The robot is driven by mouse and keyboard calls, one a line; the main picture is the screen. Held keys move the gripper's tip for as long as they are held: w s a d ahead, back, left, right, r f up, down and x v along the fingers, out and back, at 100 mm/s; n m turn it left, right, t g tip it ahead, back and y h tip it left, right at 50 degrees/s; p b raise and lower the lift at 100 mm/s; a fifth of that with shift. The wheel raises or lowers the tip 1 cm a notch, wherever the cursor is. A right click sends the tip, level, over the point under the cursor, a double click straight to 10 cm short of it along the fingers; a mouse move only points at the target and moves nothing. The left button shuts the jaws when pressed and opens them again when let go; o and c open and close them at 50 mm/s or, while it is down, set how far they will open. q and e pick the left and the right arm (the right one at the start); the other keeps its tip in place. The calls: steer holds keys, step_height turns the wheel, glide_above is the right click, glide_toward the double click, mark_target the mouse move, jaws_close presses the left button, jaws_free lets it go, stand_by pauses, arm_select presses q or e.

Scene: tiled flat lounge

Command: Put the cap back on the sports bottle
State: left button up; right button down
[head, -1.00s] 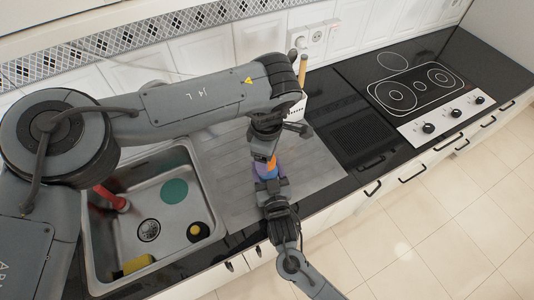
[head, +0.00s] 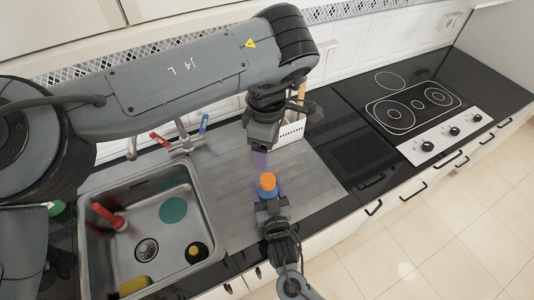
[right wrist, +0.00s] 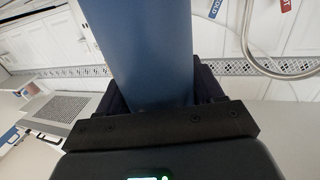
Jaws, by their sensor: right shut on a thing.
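The sports bottle is a blue cylinder, and its blue body (right wrist: 150,60) fills the middle of the right wrist view. In the head view an orange cap (head: 267,181) shows at the bottle's top; I cannot tell how firmly it sits. My right gripper (head: 270,202) is shut on the bottle over the front part of the counter and hides most of its body. My left gripper (head: 259,158) is above and behind the cap, apart from it. Purple shows at its tips. Whether its fingers are open or shut is unclear.
A ribbed drainer (head: 235,185) surrounds the bottle's spot. A white perforated holder (head: 291,132) stands behind it. A hob (head: 415,105) is at the right.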

stand_by(0.3)
steer(key=shift+c, duration=0.4)
jaws_free()
steer(key=shift+s, duration=0.15)
steer(key=v, duration=1)
steer(key=shift+s+p, duration=0.25)
steer(key=shift+p, duration=0.1)
steer(key=shift+d, duration=0.1)
